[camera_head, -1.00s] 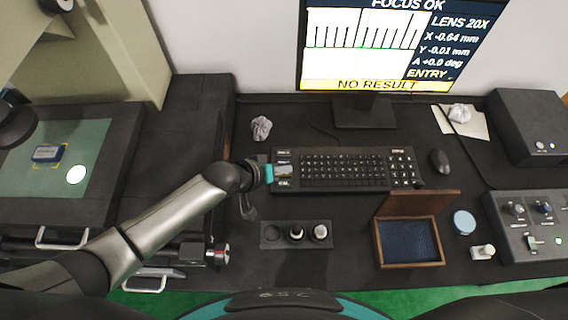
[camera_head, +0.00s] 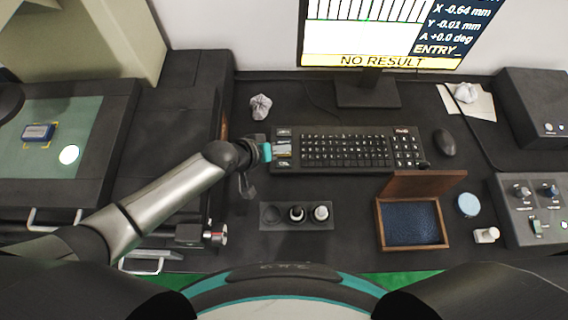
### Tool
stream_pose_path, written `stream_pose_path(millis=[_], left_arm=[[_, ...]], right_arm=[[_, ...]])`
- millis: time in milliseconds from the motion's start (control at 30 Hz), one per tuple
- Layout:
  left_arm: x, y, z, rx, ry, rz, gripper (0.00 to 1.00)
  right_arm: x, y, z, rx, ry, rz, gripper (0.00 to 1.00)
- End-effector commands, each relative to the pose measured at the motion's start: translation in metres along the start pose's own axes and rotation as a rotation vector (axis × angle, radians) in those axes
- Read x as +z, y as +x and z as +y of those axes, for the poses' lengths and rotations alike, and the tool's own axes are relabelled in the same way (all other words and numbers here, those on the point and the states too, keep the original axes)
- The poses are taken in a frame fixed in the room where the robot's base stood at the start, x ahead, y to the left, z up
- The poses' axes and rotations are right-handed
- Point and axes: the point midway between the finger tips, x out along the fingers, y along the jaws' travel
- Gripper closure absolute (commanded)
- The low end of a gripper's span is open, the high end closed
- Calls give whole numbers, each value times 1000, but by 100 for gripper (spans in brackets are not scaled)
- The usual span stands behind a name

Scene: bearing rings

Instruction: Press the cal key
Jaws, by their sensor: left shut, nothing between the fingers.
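The black keyboard (camera_head: 346,150) lies on the dark desk below the monitor. Its left end has a small column of separate keys, partly covered by my left gripper (camera_head: 284,149). The key labels there are too small to read, so I cannot tell which is the cal key. My left gripper is shut and empty, with its tips over that left column. I cannot tell whether they touch a key. My right gripper is not in view.
The monitor (camera_head: 385,60) reads "NO RESULT" and "ENTRY". A mouse (camera_head: 444,142) lies right of the keyboard. In front are a black holder (camera_head: 268,217) with small round pieces and an open wooden box (camera_head: 411,244). A crumpled paper ball (camera_head: 260,107) lies behind the gripper.

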Motion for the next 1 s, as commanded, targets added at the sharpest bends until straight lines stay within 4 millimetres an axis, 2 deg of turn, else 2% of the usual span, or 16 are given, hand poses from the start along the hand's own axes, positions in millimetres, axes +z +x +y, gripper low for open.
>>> stream_pose_path(millis=[33,100,433,600,1000], left_arm=[[6,7,-5,0,1,0,100],[10,12,-9,1,2,0,100],[33,35,-27,1,1,-1,100],[39,40,-31,0,1,0,100],[39,40,-31,0,1,0,100]], right_arm=[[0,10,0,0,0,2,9],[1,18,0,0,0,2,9],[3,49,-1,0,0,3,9],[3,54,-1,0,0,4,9],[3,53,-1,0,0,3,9]])
